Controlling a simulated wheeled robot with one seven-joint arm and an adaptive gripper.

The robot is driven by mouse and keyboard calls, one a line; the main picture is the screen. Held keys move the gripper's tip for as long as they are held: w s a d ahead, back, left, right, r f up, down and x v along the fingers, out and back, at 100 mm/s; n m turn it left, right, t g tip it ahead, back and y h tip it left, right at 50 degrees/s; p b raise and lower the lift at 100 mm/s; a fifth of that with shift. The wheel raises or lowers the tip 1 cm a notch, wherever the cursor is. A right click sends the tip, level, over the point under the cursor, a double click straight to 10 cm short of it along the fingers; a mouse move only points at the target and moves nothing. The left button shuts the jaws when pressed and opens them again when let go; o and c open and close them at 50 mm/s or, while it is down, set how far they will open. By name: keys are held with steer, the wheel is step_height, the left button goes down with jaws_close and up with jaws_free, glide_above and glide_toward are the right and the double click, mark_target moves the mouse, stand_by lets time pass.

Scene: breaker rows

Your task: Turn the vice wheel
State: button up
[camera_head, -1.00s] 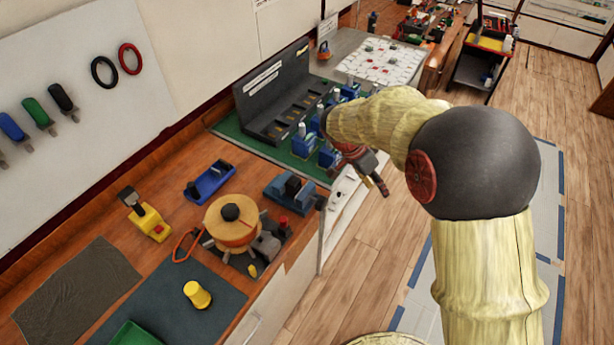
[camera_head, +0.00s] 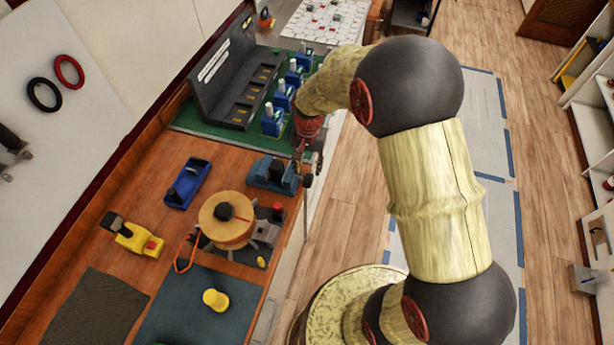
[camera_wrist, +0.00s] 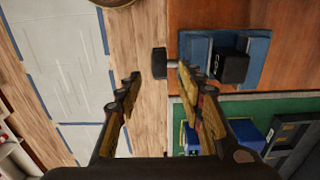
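The blue vice (camera_head: 272,173) sits at the bench's right edge, with a dark block in its jaws. Its small dark wheel (camera_head: 308,181) sticks out past the edge on a short shaft. In the wrist view the vice (camera_wrist: 258,75) is at upper right, and the black wheel (camera_wrist: 158,63) is seen nearly edge-on. My gripper (camera_head: 308,165) points down close to the wheel. In the wrist view my gripper (camera_wrist: 157,76) is open, and the wheel shows just ahead of the gap between its fingertips. I cannot tell whether a finger touches the wheel or shaft.
A row of blue breakers (camera_head: 272,120) stands on a green mat behind the vice. A round wooden spool (camera_head: 228,220) on a grey stand and a blue plane-like tool (camera_head: 187,183) are nearby on the bench. Open floor (camera_head: 345,200) lies right of the bench.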

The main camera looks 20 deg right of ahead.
mark_target(309, 176)
step_height(309, 176, down, 7)
steer(key=shift+r, duration=0.2)
steer(key=shift+c, duration=0.8)
steer(key=c, duration=0.8)
jaws_close()
